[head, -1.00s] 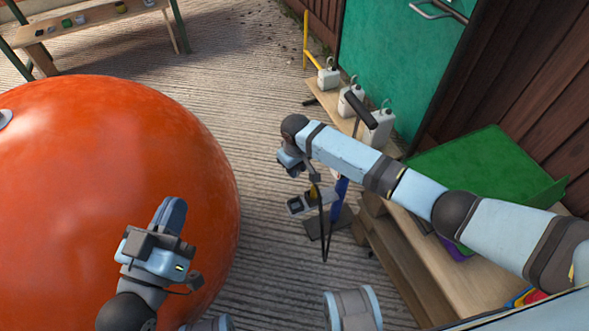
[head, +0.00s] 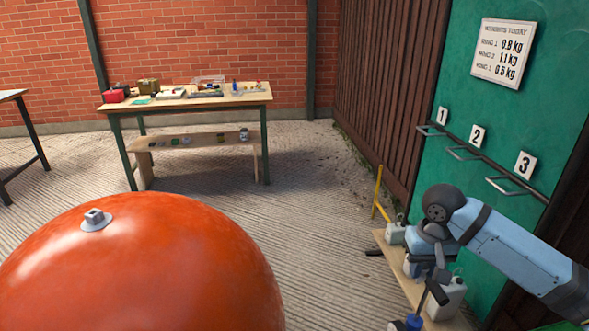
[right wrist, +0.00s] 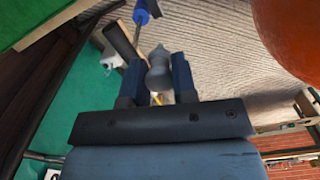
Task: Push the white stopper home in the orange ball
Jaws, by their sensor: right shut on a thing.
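The big orange ball (head: 150,270) fills the lower left of the head view. A curved part of the ball also shows at the top right of the right wrist view (right wrist: 292,35). My left gripper is out of view.
A low wooden bench with white jugs (head: 450,298) and a black-and-blue handled tool (head: 413,321) lie below my right arm. A green board with numbered hooks (head: 490,130) stands at right. A cluttered table (head: 190,103) is behind. Paving between ball and bench is clear.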

